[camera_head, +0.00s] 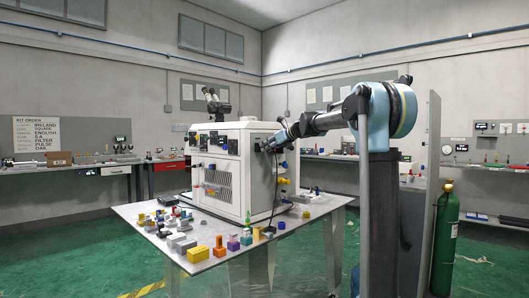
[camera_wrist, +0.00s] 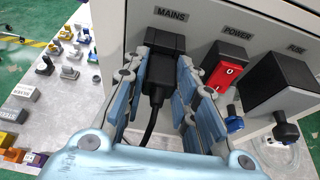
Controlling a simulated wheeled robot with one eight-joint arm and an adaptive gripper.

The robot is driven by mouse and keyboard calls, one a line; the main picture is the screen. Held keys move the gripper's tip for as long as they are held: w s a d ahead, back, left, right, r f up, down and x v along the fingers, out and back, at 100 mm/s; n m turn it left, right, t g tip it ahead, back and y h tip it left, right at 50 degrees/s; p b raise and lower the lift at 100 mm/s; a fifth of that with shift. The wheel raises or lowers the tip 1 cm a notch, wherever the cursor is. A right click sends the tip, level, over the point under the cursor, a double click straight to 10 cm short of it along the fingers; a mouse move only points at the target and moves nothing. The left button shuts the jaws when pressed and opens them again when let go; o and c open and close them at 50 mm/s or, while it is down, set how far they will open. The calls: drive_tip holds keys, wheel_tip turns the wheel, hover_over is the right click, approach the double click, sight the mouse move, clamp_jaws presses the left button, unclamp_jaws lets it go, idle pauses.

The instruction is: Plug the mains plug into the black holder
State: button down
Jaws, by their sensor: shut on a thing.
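The black mains plug (camera_wrist: 157,75) is between the fingers of my gripper (camera_wrist: 162,65) in the wrist view, its black cable hanging down toward me. My gripper is shut on it. The black holder (camera_wrist: 166,44) is on the white machine's panel just beyond the plug, below the MAINS label. The plug's front is up against the holder or very close; the fingers partly hide the join, and I cannot tell how deep it sits. In the head view my gripper (camera_head: 277,141) is at the machine's right side, and plug and holder are too small to make out.
The white machine (camera_head: 232,165) stands on a table (camera_head: 190,240) holding several coloured blocks and fittings. A green gas cylinder (camera_head: 445,235) stands at the right.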

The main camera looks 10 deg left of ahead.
drive_tip(key=shift+s+d, duration=0.85)
drive_tip(key=shift+d, duration=0.25)
drive_tip(key=shift+s+d, duration=0.8)
drive_tip(key=shift+d, duration=0.25)
wheel_tip(320, 180, up, 8)
drive_tip(key=shift+r, duration=0.25)
idle(0.7)
idle(0.9)
